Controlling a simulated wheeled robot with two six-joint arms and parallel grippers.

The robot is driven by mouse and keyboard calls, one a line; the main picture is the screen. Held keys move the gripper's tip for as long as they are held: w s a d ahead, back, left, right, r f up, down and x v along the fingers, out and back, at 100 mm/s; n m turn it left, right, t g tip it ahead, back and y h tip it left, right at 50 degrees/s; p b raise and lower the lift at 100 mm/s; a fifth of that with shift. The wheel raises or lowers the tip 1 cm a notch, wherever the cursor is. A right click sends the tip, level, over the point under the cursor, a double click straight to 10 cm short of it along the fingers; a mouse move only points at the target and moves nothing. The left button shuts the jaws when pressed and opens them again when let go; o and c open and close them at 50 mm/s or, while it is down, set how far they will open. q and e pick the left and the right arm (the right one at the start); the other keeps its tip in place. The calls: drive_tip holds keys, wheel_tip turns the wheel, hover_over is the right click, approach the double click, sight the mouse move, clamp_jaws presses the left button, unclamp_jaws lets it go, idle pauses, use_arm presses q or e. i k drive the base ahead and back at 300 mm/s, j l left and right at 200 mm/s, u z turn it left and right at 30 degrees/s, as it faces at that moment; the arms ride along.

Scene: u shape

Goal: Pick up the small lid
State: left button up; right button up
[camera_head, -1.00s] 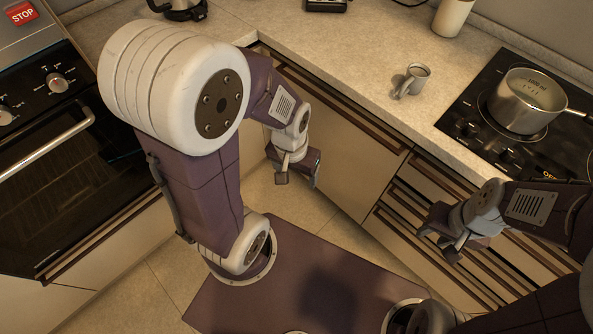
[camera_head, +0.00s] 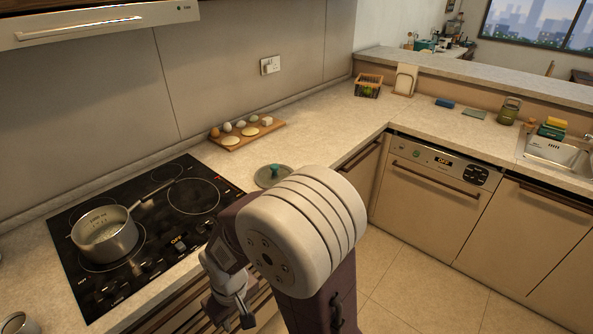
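The small lid (camera_head: 270,178) lies on the counter just right of the cooktop. It is round with a teal knob, and my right arm hides part of its lower edge. My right gripper (camera_head: 232,312) hangs low at the front of the counter, below and left of the lid and apart from it. Its fingers look spread, with nothing seen between them. My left gripper is out of view.
A saucepan (camera_head: 107,240) stands on the black cooktop (camera_head: 195,197), its handle pointing right. A wooden board (camera_head: 240,137) with eggs and other food lies behind the lid. A mug (camera_head: 18,323) is at bottom left. The counter right of the lid is clear.

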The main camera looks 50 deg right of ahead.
sight(268, 175)
drive_tip(key=z, duration=1.55)
